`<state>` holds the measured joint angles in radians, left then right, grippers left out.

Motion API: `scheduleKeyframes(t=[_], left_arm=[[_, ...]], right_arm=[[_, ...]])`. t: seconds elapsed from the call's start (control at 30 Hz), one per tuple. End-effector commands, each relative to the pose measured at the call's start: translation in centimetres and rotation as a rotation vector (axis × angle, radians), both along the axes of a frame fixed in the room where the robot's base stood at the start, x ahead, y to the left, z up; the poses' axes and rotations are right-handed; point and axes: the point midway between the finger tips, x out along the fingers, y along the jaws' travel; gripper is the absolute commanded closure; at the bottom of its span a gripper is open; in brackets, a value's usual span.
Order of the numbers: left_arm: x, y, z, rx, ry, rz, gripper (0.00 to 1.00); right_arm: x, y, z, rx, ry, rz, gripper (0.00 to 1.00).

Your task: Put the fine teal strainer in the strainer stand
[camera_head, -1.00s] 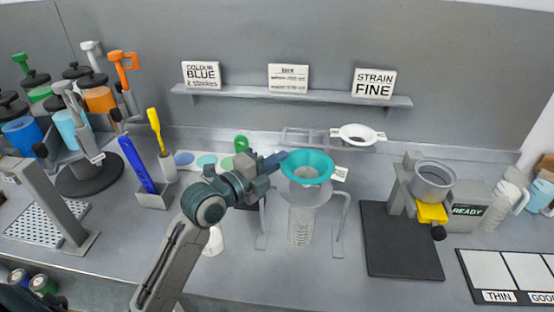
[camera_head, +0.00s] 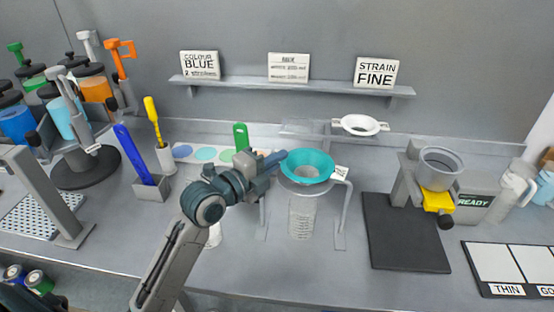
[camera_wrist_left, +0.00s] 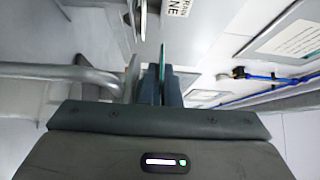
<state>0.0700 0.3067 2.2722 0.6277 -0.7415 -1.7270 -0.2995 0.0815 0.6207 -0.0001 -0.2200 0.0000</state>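The fine teal strainer (camera_head: 307,167) is a teal funnel with a grey mesh bottom and a white tag at its right. My left gripper (camera_head: 272,161) reaches in from the left and is shut on its left rim. In the left wrist view the fingers (camera_wrist_left: 166,88) close on a thin teal edge (camera_wrist_left: 162,62). The strainer stand (camera_head: 346,205) is a grey ring on bent legs, directly under the strainer. The strainer sits level at the ring; I cannot tell whether it rests on it. My right gripper is not in view.
A clear measuring beaker (camera_head: 302,217) stands under the ring. A white strainer (camera_head: 360,125) hangs behind to the right. A green handle (camera_head: 241,137) rises behind my left gripper. A black-based machine (camera_head: 405,233) stands to the right, with free counter between it and the stand.

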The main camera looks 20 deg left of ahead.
Motion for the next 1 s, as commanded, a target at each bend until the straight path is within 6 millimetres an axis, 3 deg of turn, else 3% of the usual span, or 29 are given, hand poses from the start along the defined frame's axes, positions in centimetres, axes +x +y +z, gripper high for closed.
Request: scheduleKeyframes(t=[0.4,0.57,1.0], left_arm=[[-0.2,0.1,0.0,0.001,0.0,0.0,1.0],[-0.2,0.1,0.0,0.0,0.0,0.0,0.72],[-1.3,0.7,-0.4,0.006,0.003,0.002,0.72]], right_arm=[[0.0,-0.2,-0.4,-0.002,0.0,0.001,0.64],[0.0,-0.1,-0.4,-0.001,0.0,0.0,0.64],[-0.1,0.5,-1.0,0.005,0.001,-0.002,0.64]])
